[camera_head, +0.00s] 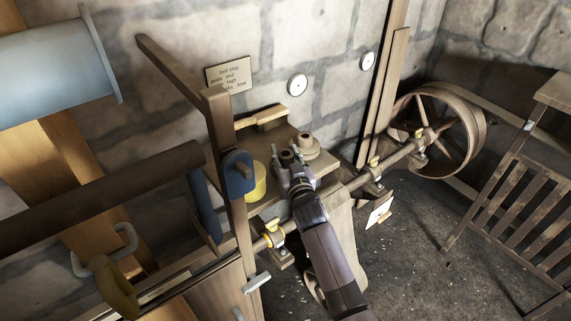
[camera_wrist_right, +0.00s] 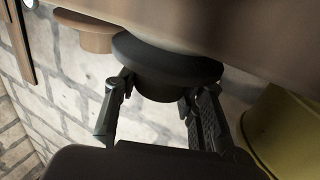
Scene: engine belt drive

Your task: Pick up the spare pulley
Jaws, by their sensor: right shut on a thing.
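A dark round flanged piece, pulley-like (camera_wrist_right: 165,68), is between the two fingers of my right gripper (camera_wrist_right: 158,112) in the right wrist view. The fingers touch its narrower part, below the wide flange. In the head view the right gripper (camera_head: 284,165) reaches onto a wooden shelf (camera_head: 262,141) and is shut on this dark piece (camera_head: 287,156), mostly hidden by the fingers. A tan stepped round piece (camera_head: 308,146) stands just beside it on the shelf; it also shows behind the dark piece in the wrist view (camera_wrist_right: 88,32). My left gripper is not in view.
A yellow pot (camera_head: 256,182) stands close left of the gripper. A wooden post (camera_head: 222,150) rises at left. A shaft (camera_head: 392,158) with a large wheel (camera_head: 468,135) runs right.

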